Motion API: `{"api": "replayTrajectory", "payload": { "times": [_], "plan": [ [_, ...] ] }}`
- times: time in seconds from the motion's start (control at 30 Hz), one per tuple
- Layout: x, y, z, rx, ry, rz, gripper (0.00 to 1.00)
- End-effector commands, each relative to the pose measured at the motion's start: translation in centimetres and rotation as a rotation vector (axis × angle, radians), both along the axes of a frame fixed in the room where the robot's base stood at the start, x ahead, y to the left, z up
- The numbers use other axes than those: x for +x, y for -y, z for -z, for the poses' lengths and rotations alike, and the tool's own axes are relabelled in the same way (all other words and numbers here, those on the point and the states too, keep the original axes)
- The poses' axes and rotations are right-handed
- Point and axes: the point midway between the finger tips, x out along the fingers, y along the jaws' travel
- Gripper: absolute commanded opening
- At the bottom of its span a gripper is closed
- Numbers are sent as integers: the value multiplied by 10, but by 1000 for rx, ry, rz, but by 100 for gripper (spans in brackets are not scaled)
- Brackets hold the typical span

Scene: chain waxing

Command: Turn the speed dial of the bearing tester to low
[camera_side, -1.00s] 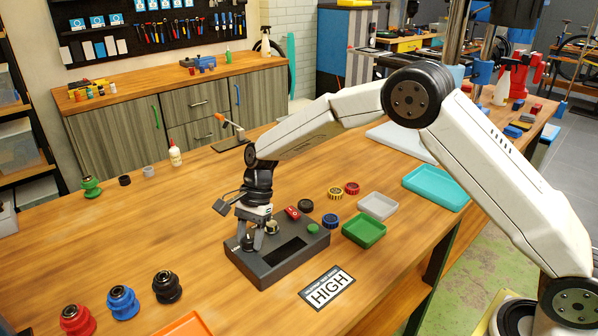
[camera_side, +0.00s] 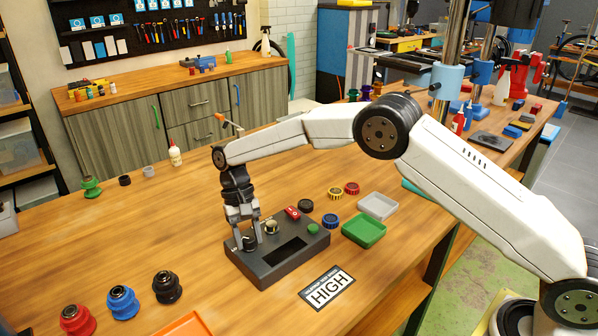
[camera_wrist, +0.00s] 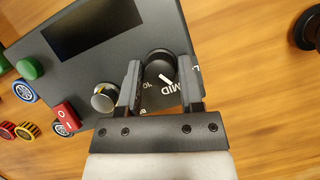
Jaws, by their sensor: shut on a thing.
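The bearing tester (camera_side: 283,268) is a dark grey box with a black screen, lying on the wooden bench; it also shows in the wrist view (camera_wrist: 140,20). Its speed dial (camera_wrist: 158,66) is a round black knob with a white pointer line. The pointer points at the MID mark; the other marks are partly hidden by the fingers. My gripper (camera_wrist: 160,78) points down with one finger on each side of the dial, shut on it. In the side view my gripper (camera_side: 246,240) stands over the tester's left end and mostly hides the dial.
The tester also has a silver knob (camera_wrist: 104,97), a red switch (camera_wrist: 65,114) and a green button (camera_wrist: 30,68). Green (camera_side: 364,230) and grey trays (camera_side: 377,206) stand right. Red, blue and black bearing parts stand left.

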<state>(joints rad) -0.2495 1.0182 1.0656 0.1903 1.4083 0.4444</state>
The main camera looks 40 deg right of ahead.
Motion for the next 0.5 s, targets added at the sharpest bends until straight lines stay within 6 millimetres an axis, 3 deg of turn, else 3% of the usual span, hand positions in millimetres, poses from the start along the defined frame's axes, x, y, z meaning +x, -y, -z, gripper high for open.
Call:
{"api": "replayTrajectory", "payload": {
  "times": [0.2, 0.5],
  "plan": [
    [0, -1, 1, 0, 0, -158, 0],
    [0, -1, 1, 0, 0, -264, 0]
  ]
}}
